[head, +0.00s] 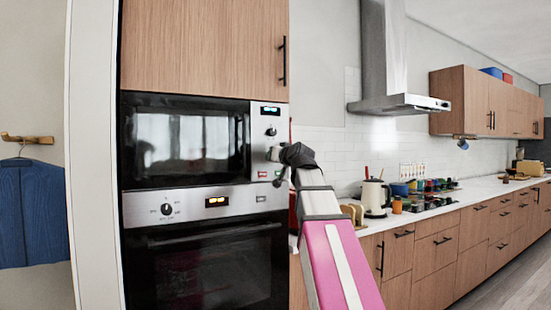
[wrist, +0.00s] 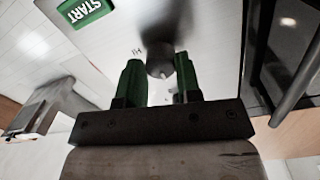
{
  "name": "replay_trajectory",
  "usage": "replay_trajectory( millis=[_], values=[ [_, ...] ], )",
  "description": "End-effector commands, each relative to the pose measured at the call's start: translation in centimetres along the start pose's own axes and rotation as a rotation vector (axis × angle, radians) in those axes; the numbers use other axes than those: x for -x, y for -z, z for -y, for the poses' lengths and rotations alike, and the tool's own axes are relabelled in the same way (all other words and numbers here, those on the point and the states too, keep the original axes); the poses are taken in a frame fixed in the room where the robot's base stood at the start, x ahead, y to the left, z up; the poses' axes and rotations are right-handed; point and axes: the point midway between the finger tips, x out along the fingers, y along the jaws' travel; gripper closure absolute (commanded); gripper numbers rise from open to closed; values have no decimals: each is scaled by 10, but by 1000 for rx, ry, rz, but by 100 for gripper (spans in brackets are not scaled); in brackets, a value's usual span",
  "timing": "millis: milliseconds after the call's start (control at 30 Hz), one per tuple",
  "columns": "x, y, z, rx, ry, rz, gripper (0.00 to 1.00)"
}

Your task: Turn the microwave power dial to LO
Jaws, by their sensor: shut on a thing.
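The black microwave (head: 185,142) is built into the cabinet above the oven, with a silver control panel on its right side. My gripper (head: 277,154) is at the lower dial of this panel and covers it in the head view. In the wrist view my two green fingers (wrist: 158,72) stand on either side of the grey round dial (wrist: 159,58), and the gripper is shut on it. An upside-down HI mark (wrist: 137,51) shows beside the dial. The LO mark and the dial's pointer cannot be made out.
The green START button (wrist: 84,10) lies near the dial. An upper dial (head: 271,131) and a lit display (head: 269,110) sit above my gripper. The oven (head: 205,255) is below. A counter (head: 440,206) with a kettle (head: 374,197) stands to the right.

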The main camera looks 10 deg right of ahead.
Motion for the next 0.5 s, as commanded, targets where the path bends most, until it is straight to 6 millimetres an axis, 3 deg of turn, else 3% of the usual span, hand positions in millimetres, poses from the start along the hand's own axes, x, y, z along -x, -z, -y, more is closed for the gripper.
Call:
replay_trajectory(
  millis=[367,400,467,500],
  values=[
    [1,-2,0,7,-1,4,92],
    [1,-2,0,7,-1,4,65],
    [1,-2,0,7,-1,3,46],
    [1,-2,0,7,-1,3,43]
  ],
)
